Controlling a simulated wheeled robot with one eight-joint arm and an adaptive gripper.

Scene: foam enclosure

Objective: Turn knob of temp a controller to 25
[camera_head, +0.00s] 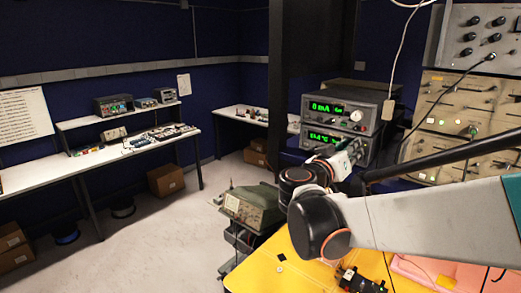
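Two grey instruments with green displays are stacked near the centre right. The lower one (309,147) has a small, hard-to-read display that seems to include a °C sign, so it looks like the temperature controller. The upper one (372,106) has a display that seems to read mA and a round knob (356,116) at its right. My arm reaches in from the right, and my gripper (347,157) is in front of the lower instrument's right part. It hides that instrument's knob. I cannot tell whether the fingers are open, shut or touching it.
A yellow board (262,270) lies below my arm with a small black device (362,281) on it. A rack of panels (455,105) with knobs and cables stands at the right. A cart (252,207) and white benches (110,152) are farther left, with open floor between.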

